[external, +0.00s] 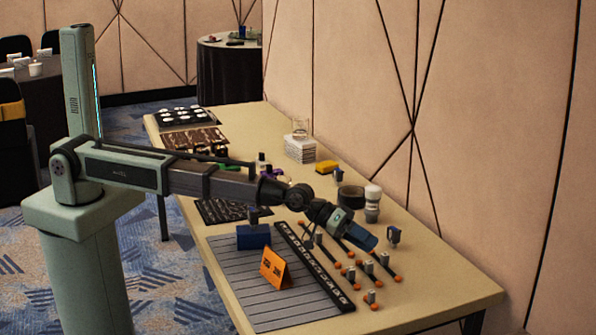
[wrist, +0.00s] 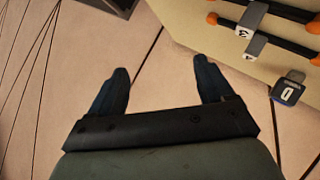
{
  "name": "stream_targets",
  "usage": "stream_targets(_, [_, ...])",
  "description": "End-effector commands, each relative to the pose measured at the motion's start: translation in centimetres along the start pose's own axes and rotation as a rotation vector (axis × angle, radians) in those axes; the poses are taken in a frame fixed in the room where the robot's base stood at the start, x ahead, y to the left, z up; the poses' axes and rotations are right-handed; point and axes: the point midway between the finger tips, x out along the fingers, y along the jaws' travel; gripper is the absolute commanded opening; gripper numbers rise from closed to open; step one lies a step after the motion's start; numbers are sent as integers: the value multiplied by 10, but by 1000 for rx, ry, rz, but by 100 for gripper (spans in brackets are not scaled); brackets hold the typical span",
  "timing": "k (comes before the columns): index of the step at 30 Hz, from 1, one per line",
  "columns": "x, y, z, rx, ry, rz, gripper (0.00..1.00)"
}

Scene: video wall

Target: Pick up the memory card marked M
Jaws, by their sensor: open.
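My gripper (wrist: 160,64) is open in the wrist view, with nothing between its two dark fingers. In the external view my gripper (external: 366,240) is above the right part of the table, over small pieces on rods. A grey piece with a white mark like a 3 or a turned M (wrist: 244,31) sits on a dark rod at the upper right of the wrist view. A second grey piece marked like a 4 or A (wrist: 254,47) is beside it. A blue piece marked like a 0 or D (wrist: 287,93) stands apart. I cannot tell for sure which mark is M.
Several dark rods with orange ends lie around grey pieces (external: 384,258). A blue piece (external: 393,236) stands near the wall side. An orange folded sign (external: 275,269), a grey slatted mat (external: 255,300) and a dark cylinder (external: 350,198) are nearby. The table's near right end (external: 440,295) is clear.

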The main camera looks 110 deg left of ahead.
Motion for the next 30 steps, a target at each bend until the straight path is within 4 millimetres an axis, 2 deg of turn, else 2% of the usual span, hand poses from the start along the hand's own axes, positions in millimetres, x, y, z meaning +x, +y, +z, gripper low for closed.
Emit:
stream_targets(1, [-11, -24, -18, 20, -8, -42, 81])
stream_targets(6, [-46, -97, -62, 97, -74, -180, 81])
stream_targets(11, [-90, -165, -97, 155, -151, -301, 81])
stream_targets(15, [-135, -221, -122, 192, -230, -399, 81])
stream_targets(23, [-235, -314, -152, 228, -401, -551, 81])
stream_targets(30, [-340, -384, -163, 221, -584, -651, 81])
